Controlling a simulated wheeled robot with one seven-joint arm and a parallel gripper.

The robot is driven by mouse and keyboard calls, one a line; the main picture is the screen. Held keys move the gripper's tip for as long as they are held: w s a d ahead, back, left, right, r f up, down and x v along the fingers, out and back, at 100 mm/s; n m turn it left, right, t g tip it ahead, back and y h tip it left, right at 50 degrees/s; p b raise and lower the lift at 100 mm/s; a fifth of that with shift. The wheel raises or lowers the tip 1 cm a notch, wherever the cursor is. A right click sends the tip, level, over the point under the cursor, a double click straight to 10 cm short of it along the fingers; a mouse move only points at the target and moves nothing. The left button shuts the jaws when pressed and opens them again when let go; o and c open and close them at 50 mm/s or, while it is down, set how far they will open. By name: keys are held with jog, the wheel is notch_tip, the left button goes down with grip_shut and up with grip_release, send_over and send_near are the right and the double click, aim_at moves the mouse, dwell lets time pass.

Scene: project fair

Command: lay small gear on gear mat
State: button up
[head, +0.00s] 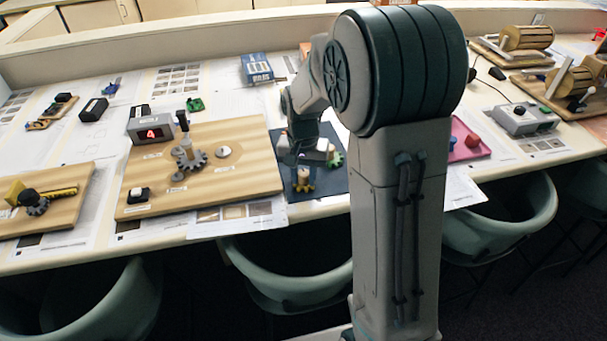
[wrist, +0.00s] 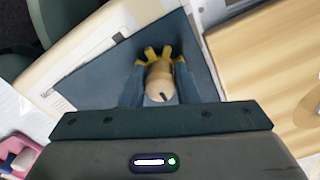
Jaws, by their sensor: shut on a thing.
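The small gear is yellow with a tan wooden handle; its teeth (head: 303,187) show below my gripper (head: 304,166) in the head view. In the wrist view my gripper (wrist: 159,82) is shut on the wooden handle, with the yellow teeth (wrist: 160,52) showing past the fingertips. The dark blue gear mat (head: 327,183) lies under it, and the mat also fills much of the wrist view (wrist: 108,78). The gear is over the mat, near its front left part in the head view. I cannot tell whether it touches the mat. A green gear (head: 337,159) is at the mat's right side, partly hidden.
A wooden board (head: 240,190) with grey gears (head: 195,160) and a display box (head: 151,132) stands left of the mat. A pink tray (head: 463,150) lies to the right behind my arm. The table's front edge and chairs (head: 290,270) are close.

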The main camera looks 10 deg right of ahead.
aim_at(303, 173)
jog(key=shift+f, duration=0.2)
jog(key=o, duration=1)
jog(key=shift+c, duration=0.2)
notch_tip(303, 173, up, 12)
jog(key=s+f+n+t, duration=0.1)
jog(key=s+n+t, duration=0.2)
jog(key=s, duration=1.7)
jog(key=shift+d+f+n, duration=0.3)
jog(key=shift+d+n, duration=0.1)
jog(key=shift+n, duration=0.5)
